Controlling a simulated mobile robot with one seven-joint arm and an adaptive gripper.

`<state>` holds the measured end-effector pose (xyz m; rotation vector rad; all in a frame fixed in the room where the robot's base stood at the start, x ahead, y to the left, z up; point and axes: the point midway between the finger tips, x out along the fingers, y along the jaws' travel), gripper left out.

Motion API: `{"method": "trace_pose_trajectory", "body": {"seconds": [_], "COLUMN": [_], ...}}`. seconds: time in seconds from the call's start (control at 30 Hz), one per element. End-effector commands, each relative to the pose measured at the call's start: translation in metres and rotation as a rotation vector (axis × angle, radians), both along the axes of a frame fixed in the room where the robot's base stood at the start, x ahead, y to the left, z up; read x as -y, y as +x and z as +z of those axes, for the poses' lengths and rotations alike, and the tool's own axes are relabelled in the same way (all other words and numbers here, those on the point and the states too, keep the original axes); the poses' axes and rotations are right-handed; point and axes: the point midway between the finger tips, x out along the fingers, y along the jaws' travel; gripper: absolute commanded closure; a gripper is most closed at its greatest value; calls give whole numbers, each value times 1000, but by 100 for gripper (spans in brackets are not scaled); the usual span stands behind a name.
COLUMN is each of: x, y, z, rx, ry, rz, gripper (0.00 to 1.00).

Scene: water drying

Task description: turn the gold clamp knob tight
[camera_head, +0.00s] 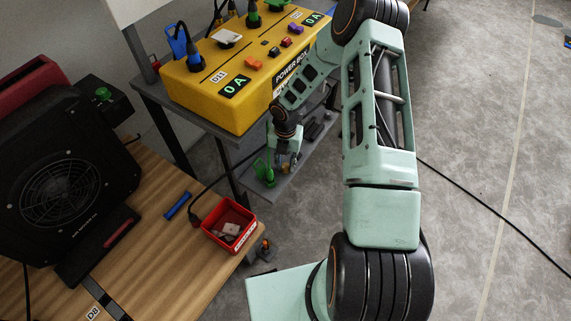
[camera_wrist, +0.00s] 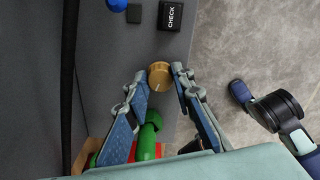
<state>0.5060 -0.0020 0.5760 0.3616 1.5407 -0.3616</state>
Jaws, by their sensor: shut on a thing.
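The gold clamp knob (camera_wrist: 159,76) is a round brass-coloured knob with a line on its face, on a grey panel in the wrist view. My gripper (camera_wrist: 159,80) has a fingertip on either side of it and is shut on it. A green part (camera_wrist: 148,137) shows between my fingers, below the knob in the picture. In the head view my gripper (camera_head: 284,162) is low beside the grey stand. There the knob is hidden, and a green piece (camera_head: 263,166) shows close to the gripper.
In the wrist view a black CHECK block (camera_wrist: 171,15) and a blue knob (camera_wrist: 118,4) lie beyond the gold knob. The yellow power box (camera_head: 215,91) stands above my gripper. A red bin (camera_head: 229,224) sits on the wooden table (camera_head: 150,262). The floor at right is mostly clear.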

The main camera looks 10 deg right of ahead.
Motion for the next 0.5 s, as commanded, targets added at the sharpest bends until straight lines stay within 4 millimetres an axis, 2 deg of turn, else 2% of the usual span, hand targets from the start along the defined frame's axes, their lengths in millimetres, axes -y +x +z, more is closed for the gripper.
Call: {"method": "trace_pose_trajectory", "body": {"seconds": [0.5], "x": [0], "y": [0], "z": [-1], "rx": [1], "ry": [0], "rz": [-492], "gripper": [100]}}
